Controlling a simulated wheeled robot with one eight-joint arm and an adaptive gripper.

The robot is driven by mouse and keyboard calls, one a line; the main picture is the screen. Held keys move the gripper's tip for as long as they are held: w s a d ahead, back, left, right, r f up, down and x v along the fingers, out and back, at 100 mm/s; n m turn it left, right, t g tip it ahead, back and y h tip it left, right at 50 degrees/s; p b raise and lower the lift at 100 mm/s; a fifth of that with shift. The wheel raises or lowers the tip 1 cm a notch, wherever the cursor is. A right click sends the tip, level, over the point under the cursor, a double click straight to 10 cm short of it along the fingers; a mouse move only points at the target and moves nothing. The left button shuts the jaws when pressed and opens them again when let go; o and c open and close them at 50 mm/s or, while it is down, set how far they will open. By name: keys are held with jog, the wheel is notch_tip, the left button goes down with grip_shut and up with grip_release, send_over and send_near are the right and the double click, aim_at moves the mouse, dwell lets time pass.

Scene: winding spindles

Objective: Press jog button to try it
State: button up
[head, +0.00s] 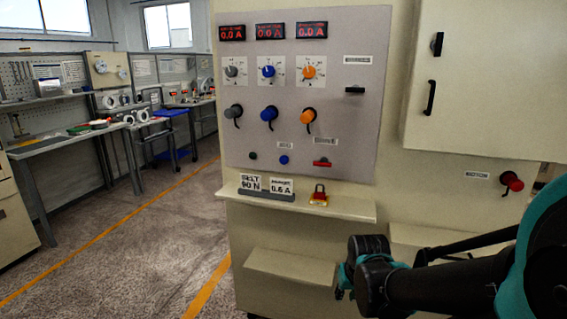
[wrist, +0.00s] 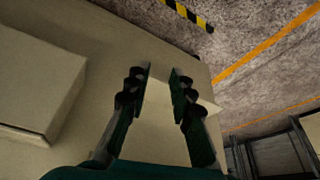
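The control panel (head: 345,120) stands upright in the middle of the head view. Low on it are a small round blue button (head: 284,160) under a small label and a small dark button (head: 252,156) to its left. The labels are too blurred to read surely, so I cannot be certain which is the jog button. My gripper (wrist: 161,72) is open and empty in the wrist view, its two fingers apart over a pale surface. In the head view, my arm's end is low, below and right of the panel buttons and apart from them.
Red displays, dials and levers fill the panel above. A red knob (head: 512,182) sits on the right. Workbenches (head: 70,142) line the left; the floor (head: 160,240) before them is clear.

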grip_shut()
dwell(1.1)
